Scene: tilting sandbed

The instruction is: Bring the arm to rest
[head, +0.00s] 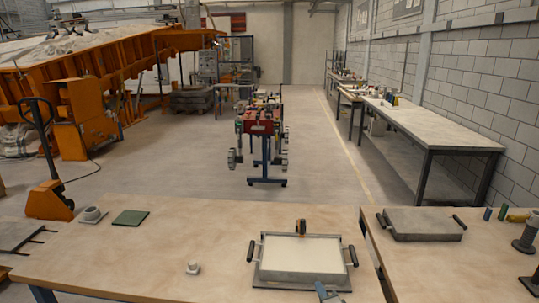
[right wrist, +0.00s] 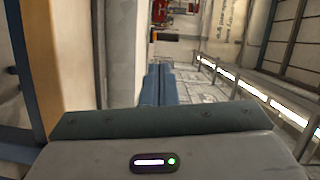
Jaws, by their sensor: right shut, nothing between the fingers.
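My right gripper (head: 326,291) shows at the bottom edge of the head view, at the near right side of the tray. In the right wrist view its blue fingers (right wrist: 158,85) lie together, shut, with nothing between them. Most of my right arm is out of the picture. My left gripper is not in view. The grey tray (head: 262,284) has a black handle at each side and a pale, flat surface inside. It rests on the wooden table (head: 150,265). I cannot tell whether the gripper touches the tray.
A green square pad (head: 130,217), a pale ring-shaped part (head: 92,214) and a small pale knob (head: 193,268) are on the table. A second grey tray (head: 425,224) lies on the right table. The left middle is mostly clear.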

